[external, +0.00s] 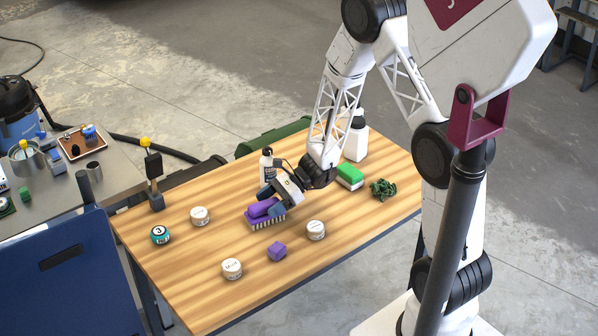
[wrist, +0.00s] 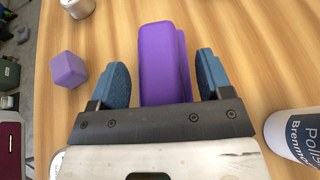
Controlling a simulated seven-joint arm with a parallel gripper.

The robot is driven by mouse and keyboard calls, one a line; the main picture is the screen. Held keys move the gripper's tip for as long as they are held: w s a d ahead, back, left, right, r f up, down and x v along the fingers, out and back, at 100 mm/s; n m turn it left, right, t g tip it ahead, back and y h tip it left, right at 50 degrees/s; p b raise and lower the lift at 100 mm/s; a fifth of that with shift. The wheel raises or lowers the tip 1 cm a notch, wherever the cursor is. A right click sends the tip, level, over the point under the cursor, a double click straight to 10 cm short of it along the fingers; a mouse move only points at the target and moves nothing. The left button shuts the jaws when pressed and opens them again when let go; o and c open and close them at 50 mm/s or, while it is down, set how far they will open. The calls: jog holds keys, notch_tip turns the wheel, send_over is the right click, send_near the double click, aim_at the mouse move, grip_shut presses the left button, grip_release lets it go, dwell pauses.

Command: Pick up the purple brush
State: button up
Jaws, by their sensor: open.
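The purple brush (external: 264,213) lies on the wooden table (external: 200,293), bristles down, near the table's middle. My gripper (external: 270,200) is right over it, tilted down. In the wrist view the purple brush (wrist: 164,58) lies between the two blue fingers of my gripper (wrist: 165,75). The fingers are open, with a gap on each side of the brush. The brush's near end is hidden by the gripper's dark bar.
A purple cube (external: 277,251) and white round tins (external: 232,268) stand nearby in front. A labelled polish bottle (external: 266,164) stands close behind my gripper. A green-and-white sponge (external: 350,177), a green clump (external: 383,188) and a white bottle (external: 356,140) are to the right.

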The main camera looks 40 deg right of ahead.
aim_at(269, 202)
jog(key=c, duration=0.7)
jog(key=shift+o, duration=0.2)
jog(key=shift+r, duration=0.15)
jog(key=shift+r, duration=4.85)
